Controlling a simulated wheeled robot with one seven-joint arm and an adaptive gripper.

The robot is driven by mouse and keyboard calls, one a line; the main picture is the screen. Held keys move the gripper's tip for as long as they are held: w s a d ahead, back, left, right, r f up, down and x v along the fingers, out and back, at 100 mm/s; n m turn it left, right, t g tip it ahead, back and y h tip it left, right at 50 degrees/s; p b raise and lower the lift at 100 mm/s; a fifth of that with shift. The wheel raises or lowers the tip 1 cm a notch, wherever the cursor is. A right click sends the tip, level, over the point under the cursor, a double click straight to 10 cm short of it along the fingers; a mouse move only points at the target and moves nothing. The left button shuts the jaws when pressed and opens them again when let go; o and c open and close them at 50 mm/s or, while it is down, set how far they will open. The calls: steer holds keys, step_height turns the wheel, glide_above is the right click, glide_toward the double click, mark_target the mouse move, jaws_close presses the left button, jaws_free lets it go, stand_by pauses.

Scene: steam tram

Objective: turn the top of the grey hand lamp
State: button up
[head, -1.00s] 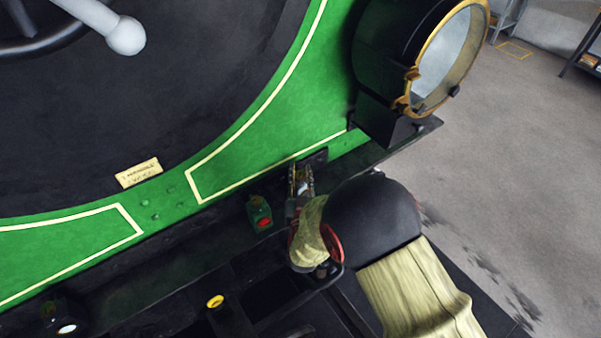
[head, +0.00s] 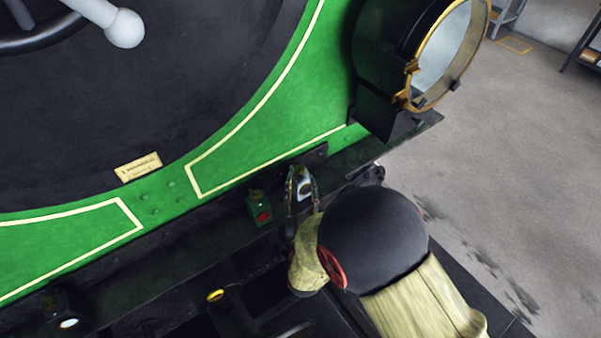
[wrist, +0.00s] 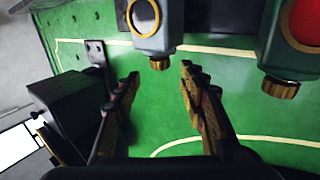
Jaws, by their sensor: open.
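The grey hand lamp (wrist: 155,25) is at the top centre of the wrist view, with a round orange-rimmed lens and a small brass knob (wrist: 159,63) on the end facing me. In the head view the lamp (head: 304,187) shows as a small pale shape by the green front, partly covered by my fingers. My gripper (wrist: 160,74) is open, its two fingers apart with nothing held. In the wrist view the knob lies between the fingertips; I cannot tell whether they reach around it. My gripper also shows in the head view (head: 302,182).
A green lamp with a red lens (wrist: 285,48) stands close beside the grey one; it also shows in the head view (head: 259,209). A large black brass-rimmed headlamp (head: 385,65) stands to the right. The green-and-black tram front (head: 240,150) is close behind.

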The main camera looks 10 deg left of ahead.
steer(key=shift+v, duration=2.35)
